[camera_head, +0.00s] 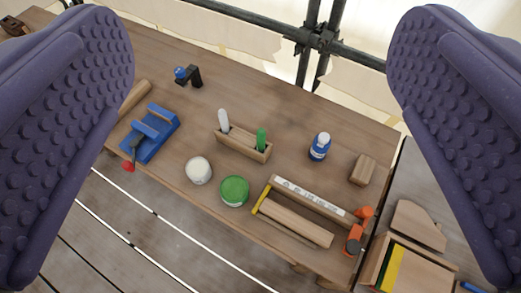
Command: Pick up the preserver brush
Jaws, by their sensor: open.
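A small wooden holder (232,146) stands near the middle of the bench. Two upright brush-like handles stick up from it: a white one (223,120) at its left end and a green one (261,137) at its right end. Their lower ends are hidden in the holder, and no label shows which is the preserver brush. A green-topped pot (234,190) and a white-topped pot (198,170) stand in front of the holder. My gripper (260,100) is open and empty, its purple studded fingers wide apart at the picture's sides. The holder lies beyond and between them, apart from both.
A blue vise (150,133) is on the left. A blue bottle (320,147) and a wood block (363,170) are on the right. Timber (295,222) with orange clamps (354,241) lies at front right. Scaffold poles (323,38) stand behind the bench (290,115).

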